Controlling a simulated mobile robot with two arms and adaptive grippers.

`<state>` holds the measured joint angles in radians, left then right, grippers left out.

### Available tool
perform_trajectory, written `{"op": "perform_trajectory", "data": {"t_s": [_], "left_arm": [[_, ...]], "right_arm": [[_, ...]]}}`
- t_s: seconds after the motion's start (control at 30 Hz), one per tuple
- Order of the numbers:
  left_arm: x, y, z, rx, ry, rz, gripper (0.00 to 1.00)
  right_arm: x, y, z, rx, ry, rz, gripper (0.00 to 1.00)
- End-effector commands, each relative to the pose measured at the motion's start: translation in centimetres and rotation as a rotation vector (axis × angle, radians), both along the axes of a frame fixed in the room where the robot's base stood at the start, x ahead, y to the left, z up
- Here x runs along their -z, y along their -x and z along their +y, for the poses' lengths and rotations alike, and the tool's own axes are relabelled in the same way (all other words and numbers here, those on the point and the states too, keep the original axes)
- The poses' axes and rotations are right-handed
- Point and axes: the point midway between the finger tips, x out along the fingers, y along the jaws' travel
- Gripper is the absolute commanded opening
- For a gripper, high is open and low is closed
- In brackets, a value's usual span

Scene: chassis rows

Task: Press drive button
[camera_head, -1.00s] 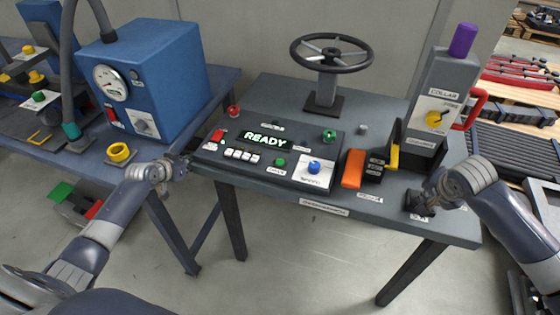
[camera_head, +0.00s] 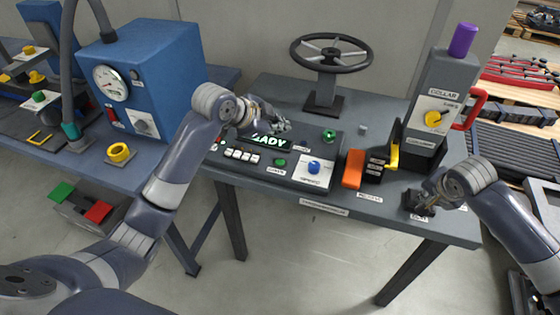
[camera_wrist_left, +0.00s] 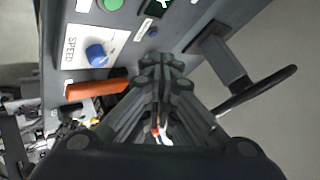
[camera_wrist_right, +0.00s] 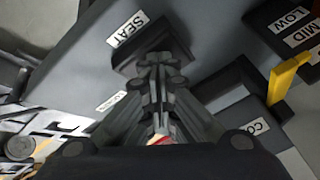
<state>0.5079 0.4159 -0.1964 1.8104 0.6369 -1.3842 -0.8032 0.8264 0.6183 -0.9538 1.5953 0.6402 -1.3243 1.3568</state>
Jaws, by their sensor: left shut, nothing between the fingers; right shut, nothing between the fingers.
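The grey console (camera_head: 236,168) carries a lit green display (camera_head: 272,142), partly hidden by my left arm so only its last letters show. My right gripper (camera_head: 430,205) is shut and empty by the dark SEAT block (camera_wrist_right: 130,62).
A blue SPEED knob (camera_head: 314,166) and an orange lever (camera_head: 353,168) are on the right of the console. A steering wheel (camera_head: 331,52) stands behind it. A grey COLLAR post (camera_head: 436,98) rises at right. A blue gauge box (camera_head: 165,80) stands at left.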

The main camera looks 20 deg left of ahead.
Motion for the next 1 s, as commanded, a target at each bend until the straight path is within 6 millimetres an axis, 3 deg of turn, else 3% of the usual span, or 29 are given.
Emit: {"op": "perform_trajectory", "data": {"t_s": [0.13,0.57,1.0], "left_arm": [[-0.5,0.4,-1.3,0.038,-0.037,-0.001,0.0],[-0.1,0.4,-1.3,0.039,-0.04,0.001,0.0],[5.4,0.5,-1.3,0.038,-0.037,0.003,0.0]], "right_arm": [[0.2,0.1,-0.1,0.001,0.003,0.004,0.0],[0.2,0.1,-0.1,0.001,0.001,0.005,0.0],[0.2,0.1,-0.1,0.001,0.001,0.005,0.0]]}}
